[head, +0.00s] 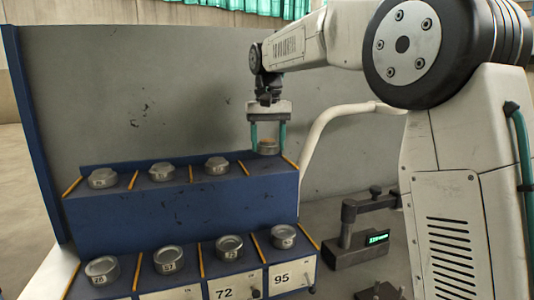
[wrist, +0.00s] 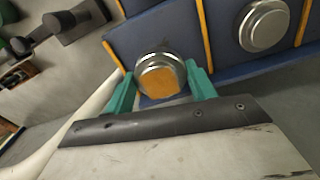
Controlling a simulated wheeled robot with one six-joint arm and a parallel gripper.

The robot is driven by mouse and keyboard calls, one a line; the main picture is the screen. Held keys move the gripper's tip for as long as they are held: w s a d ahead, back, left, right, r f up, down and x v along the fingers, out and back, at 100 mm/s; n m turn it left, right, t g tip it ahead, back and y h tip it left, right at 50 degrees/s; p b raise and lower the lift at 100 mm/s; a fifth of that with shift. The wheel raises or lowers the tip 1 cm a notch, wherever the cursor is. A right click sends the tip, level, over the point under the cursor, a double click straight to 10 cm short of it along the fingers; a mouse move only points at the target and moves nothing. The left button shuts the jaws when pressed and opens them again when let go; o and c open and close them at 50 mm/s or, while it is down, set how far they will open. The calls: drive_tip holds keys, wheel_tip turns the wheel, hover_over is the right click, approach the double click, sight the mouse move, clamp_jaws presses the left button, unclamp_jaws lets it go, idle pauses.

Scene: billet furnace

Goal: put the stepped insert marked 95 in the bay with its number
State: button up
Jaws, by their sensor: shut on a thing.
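My gripper (head: 267,140) points down over the right end bay of the upper shelf, its teal fingers shut on a round stepped metal insert (head: 267,147). In the wrist view the held insert (wrist: 162,75) sits between both fingers, with an orange-brown patch on its face. I cannot read a number on it, nor tell whether it touches the shelf. The number plate 95 (head: 281,278) is at the right end of the lower row. Another round insert (head: 284,236) sits in the bay above that plate; its mark is too small to read.
The upper blue shelf (head: 180,220) holds several more inserts, parted by yellow dividers. The lower row holds several too, with a plate 72 (head: 224,292) beside plate 95. A grey back panel (head: 150,90) stands behind. A dark device with a green display (head: 377,238) stands at right.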

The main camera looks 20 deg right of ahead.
sight(266, 153)
drive_tip(key=shift+w+a+f, duration=0.1)
drive_tip(key=shift+w+a, duration=0.05)
drive_tip(key=shift+w, duration=0.2)
drive_tip(key=shift+f, duration=1.65)
drive_tip(key=shift+f, duration=0.2)
drive_tip(key=o, duration=1.4)
drive_tip(key=shift+o, duration=0.2)
drive_tip(key=shift+r, duration=0.1)
wheel_tip(266, 153, up, 12)
drive_tip(key=shift+r, duration=0.1)
